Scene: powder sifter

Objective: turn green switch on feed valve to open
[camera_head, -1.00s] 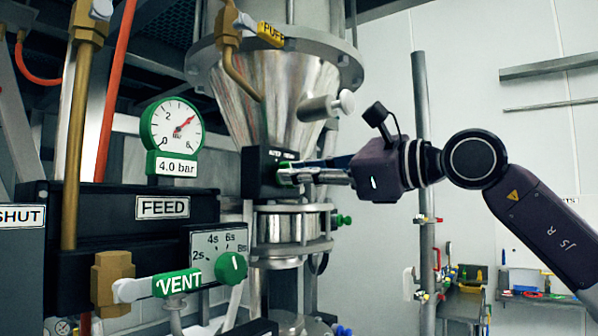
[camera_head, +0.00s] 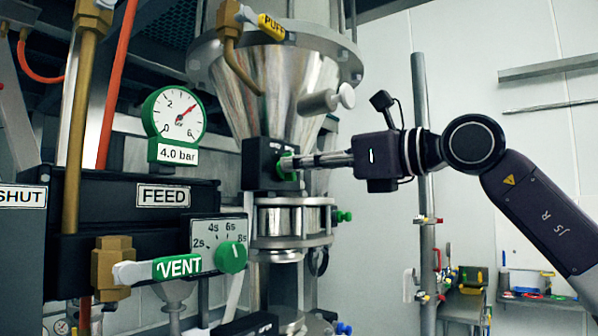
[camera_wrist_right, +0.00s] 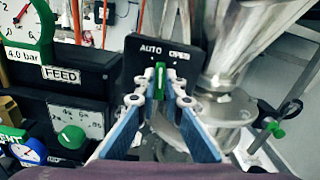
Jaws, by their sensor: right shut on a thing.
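The feed valve's black switch box (camera_head: 262,180) sits below the steel cone in the head view. In the right wrist view its face (camera_wrist_right: 138,62) carries the labels AUTO on the left and OPEN on the right. The green switch (camera_wrist_right: 159,82) stands about upright in that view, below and between the two labels. My right gripper (camera_wrist_right: 159,98) is shut on it, one finger on each side. In the head view my right gripper (camera_head: 294,163) reaches in from the right and partly hides the green switch (camera_head: 286,174). My left gripper is not in view.
Left of the box are a FEED panel (camera_head: 120,212), a 4.0 bar gauge (camera_head: 176,113), a green timer knob (camera_head: 232,257) and a VENT lever (camera_head: 177,267). A steel cylinder with a knob (camera_head: 320,103) juts out above my gripper. A grey post (camera_head: 424,230) stands behind my arm.

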